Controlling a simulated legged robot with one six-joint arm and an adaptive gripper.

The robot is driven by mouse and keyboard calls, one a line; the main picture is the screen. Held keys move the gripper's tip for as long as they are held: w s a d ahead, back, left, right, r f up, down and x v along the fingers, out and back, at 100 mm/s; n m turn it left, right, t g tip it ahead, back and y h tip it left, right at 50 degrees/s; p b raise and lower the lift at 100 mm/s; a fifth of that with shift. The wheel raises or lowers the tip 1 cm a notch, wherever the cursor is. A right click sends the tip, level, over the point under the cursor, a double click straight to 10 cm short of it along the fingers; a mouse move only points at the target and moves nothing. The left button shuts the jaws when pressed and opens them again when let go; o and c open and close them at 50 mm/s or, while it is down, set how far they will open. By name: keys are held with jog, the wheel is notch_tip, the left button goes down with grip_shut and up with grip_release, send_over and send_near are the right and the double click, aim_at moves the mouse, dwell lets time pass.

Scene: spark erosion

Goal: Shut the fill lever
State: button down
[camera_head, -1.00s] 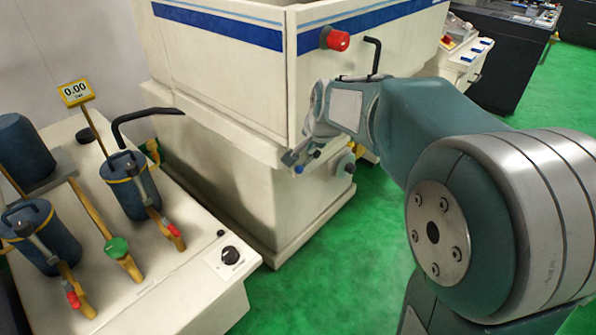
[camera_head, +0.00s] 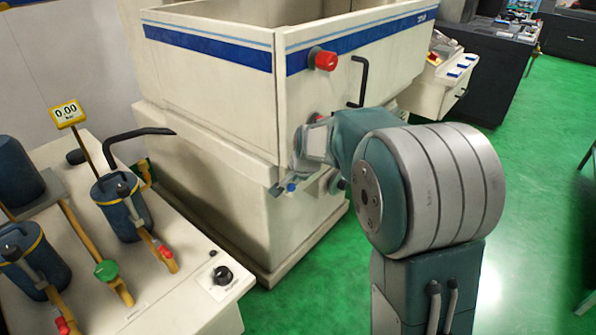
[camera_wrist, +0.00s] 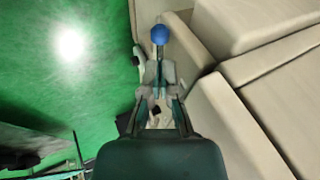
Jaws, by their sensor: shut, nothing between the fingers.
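A lever with a round blue knob (camera_head: 291,187) is at the lower front of the cream machine, by its corner; I take it for the fill lever, though no label is readable. In the wrist view the blue knob (camera_wrist: 159,34) shows straight ahead of my gripper (camera_wrist: 157,75). The fingers are together with nothing between them. The knob appears close to the fingertips; I cannot tell whether they touch. In the head view my gripper (camera_head: 285,184) is beside the knob, and my wrist hides part of the lever's mount.
The cream tank (camera_head: 205,80) has a red knob (camera_head: 323,60) and a black handle (camera_head: 358,82) above my gripper. A bench (camera_head: 190,300) with blue canisters stands at the left. Green floor (camera_head: 530,160) is open at the right.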

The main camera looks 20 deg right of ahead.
aim_at(292, 187)
jog(key=x, duration=0.4)
jog(key=shift+d+f, duration=0.2)
jog(key=shift+d, duration=0.05)
jog(key=shift+w+a+f, duration=0.15)
jog(key=shift+w+f, duration=0.15)
jog(key=shift+f, duration=0.1)
jog(key=shift+a, duration=0.15)
jog(key=shift+f, duration=0.1)
